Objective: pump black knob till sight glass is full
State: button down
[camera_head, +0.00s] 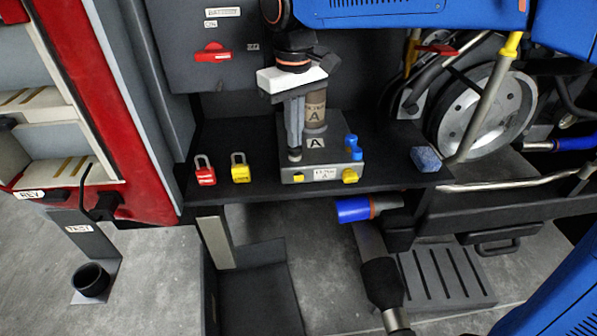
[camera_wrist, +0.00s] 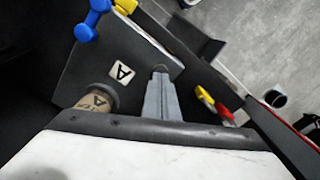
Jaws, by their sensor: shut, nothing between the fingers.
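My gripper (camera_head: 295,152) points straight down, its fingers together, over the grey pump block (camera_head: 322,175) marked A on the shelf. In the wrist view the shut fingertips (camera_wrist: 160,72) meet a small dark round part that looks like the black knob; the fingers hide most of it. I cannot tell whether they press on it or hover just above. A tan cylinder (camera_head: 315,108) labelled A stands on the block just behind the fingers and also shows in the wrist view (camera_wrist: 97,101).
Blue fittings (camera_head: 352,147) stand on the block's right, with yellow parts on its front. Red (camera_head: 205,172) and yellow (camera_head: 240,170) padlocks sit to the left on the shelf. A blue sponge-like block (camera_head: 426,159) lies right. A red switch (camera_head: 213,54) is on the panel behind.

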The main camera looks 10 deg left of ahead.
dwell(0.3)
jog(key=shift+r, duration=1.4)
jog(key=shift+f, duration=1.35)
jog(key=shift+r, duration=1.35)
notch_tip(320, 180, up, 6)
dwell(0.7)
dwell(0.4)
